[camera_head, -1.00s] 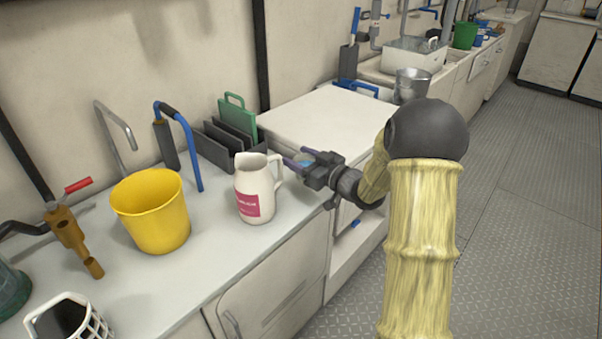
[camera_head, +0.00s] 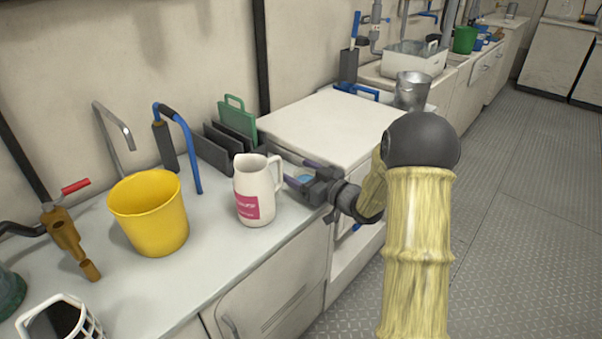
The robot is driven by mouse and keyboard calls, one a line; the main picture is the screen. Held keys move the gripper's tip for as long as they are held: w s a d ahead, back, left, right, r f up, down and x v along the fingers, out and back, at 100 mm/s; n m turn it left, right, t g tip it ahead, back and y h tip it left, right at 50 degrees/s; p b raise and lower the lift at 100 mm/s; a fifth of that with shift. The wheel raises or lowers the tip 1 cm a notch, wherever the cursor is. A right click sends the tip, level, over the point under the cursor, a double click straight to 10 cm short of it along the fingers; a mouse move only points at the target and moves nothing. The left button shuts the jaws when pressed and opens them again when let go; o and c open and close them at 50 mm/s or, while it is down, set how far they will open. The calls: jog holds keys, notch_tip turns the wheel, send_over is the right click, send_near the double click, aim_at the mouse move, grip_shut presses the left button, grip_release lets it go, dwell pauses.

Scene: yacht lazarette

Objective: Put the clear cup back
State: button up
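My gripper (camera_head: 296,171) is low over the right end of the grey counter, just right of the white pitcher. I cannot tell whether the fingers press on anything. No other clear cup can be made out.
The white pitcher (camera_head: 252,190) with a pink label stands close to my fingers. A yellow bucket (camera_head: 150,215), a dark rack (camera_head: 222,148) with a green board (camera_head: 236,118), and a white basket (camera_head: 62,322) share the counter (camera_head: 205,262). A raised white top (camera_head: 325,122) lies behind my gripper.

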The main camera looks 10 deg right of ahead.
jog(key=shift+o, duration=0.3)
jog(key=shift+r, duration=0.1)
jog(key=shift+r, duration=0.15)
jog(key=p+v, duration=0.2)
jog(key=v, duration=1)
